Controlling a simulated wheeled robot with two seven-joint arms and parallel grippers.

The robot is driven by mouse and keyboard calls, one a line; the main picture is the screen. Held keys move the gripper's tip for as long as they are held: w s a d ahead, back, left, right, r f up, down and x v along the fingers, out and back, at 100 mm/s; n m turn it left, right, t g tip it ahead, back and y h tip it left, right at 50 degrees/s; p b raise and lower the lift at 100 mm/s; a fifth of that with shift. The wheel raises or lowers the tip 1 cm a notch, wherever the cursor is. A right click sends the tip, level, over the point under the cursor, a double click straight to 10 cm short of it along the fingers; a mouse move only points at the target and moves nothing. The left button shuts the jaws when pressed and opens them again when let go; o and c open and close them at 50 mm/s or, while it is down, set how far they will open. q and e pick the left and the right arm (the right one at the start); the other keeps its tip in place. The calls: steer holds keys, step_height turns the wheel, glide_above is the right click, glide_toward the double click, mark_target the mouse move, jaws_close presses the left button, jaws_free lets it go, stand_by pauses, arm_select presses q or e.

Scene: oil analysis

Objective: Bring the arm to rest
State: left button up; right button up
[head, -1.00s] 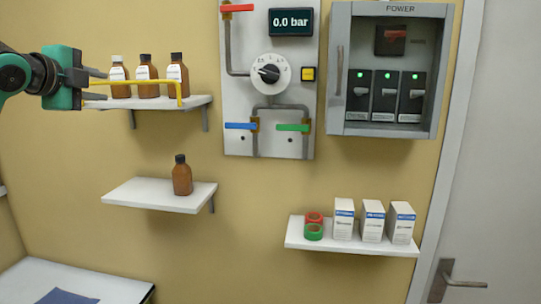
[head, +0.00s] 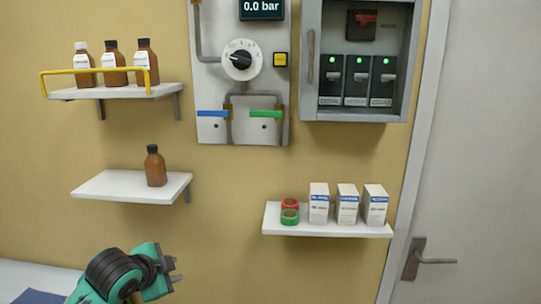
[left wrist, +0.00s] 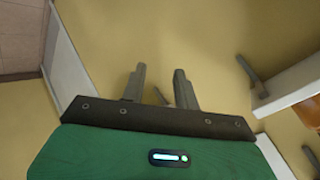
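My left gripper (head: 174,270) is low in the head view, below the middle-left shelf and in front of the wall. Its teal and black wrist comes in from the bottom left edge. In the left wrist view, the two grey fingers (left wrist: 160,88) stand apart with nothing between them, so the gripper is open and empty. The wall shows beyond them. My right arm and gripper are in neither view.
A shelf (head: 100,186) with one brown bottle (head: 155,167) is above the left gripper. A railed shelf (head: 120,91) with three bottles is higher. A right shelf (head: 330,229) holds white boxes and tape rolls. A white table (head: 45,272) is at bottom left.

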arm_select(q)
steer(key=s+d+f+n+g, duration=0.3)
steer(key=s+f+n, duration=0.2)
steer(key=s+f, duration=1.05)
steer(key=s+a+f+n+g+y, duration=0.1)
steer(key=s+f+n+g, duration=0.2)
steer(key=s, duration=0.6)
steer(key=s+a+f+n+y, duration=0.1)
steer(key=s+f+n, duration=0.35)
steer(key=s, duration=0.45)
step_height(320, 180, down, 34)
steer(key=s+g+b, duration=0.1)
steer(key=g+b, duration=0.1)
steer(key=b, duration=0.1)
steer(key=s+a+f+m+b, duration=0.1)
steer(key=s+a+f+b, duration=0.1)
steer(key=s+f, duration=1.7)
step_height(320, 180, down, 4)
steer(key=shift+a+r+g+b, duration=0.2)
steer(key=shift+a+g+b, duration=0.2)
steer(key=shift+a, duration=0.45)
